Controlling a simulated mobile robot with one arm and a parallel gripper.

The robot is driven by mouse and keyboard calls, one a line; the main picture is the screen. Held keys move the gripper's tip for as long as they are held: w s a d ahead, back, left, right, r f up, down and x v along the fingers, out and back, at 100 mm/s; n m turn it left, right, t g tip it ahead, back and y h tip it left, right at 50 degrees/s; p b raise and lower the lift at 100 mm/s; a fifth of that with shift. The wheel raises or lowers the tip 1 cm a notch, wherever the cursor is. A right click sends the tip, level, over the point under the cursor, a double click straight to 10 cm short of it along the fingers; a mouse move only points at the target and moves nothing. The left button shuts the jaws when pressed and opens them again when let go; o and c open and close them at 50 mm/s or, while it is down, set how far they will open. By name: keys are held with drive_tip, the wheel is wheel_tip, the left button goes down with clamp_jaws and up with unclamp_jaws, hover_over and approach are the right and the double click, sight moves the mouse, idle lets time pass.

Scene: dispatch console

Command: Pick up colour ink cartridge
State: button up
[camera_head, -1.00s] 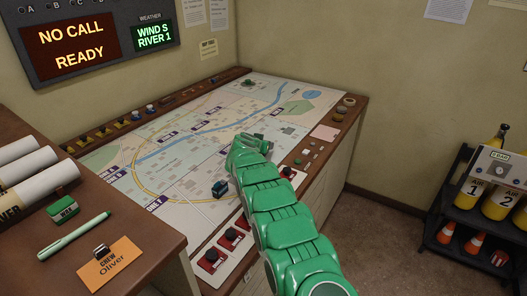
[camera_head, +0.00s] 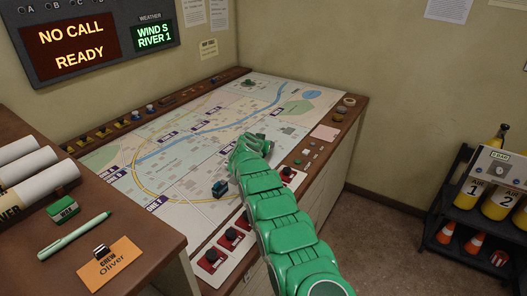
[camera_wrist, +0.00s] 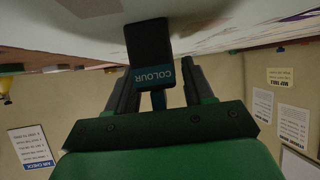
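The colour ink cartridge (camera_wrist: 150,45) shows in the wrist view as a dark block with a teal band reading COLOUR. It stands straight ahead of my gripper (camera_wrist: 158,80), lined up between the two dark fingers. Gaps show beside its narrow teal part, so the fingers look open and apart from it. In the head view my green gripper (camera_head: 243,152) is low over the map table (camera_head: 185,185). It hides what lies directly behind it, and I cannot make out the cartridge there for certain.
A small teal-blue block (camera_head: 220,188) stands on the map left of my arm. Red switches (camera_head: 231,234) line the table's front edge. A desk at lower left holds a pen (camera_head: 74,235), an orange crew card (camera_head: 110,262) and a green block (camera_head: 62,206).

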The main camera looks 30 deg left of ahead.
drive_tip(key=c, duration=0.8)
drive_tip(key=shift+c, duration=0.2)
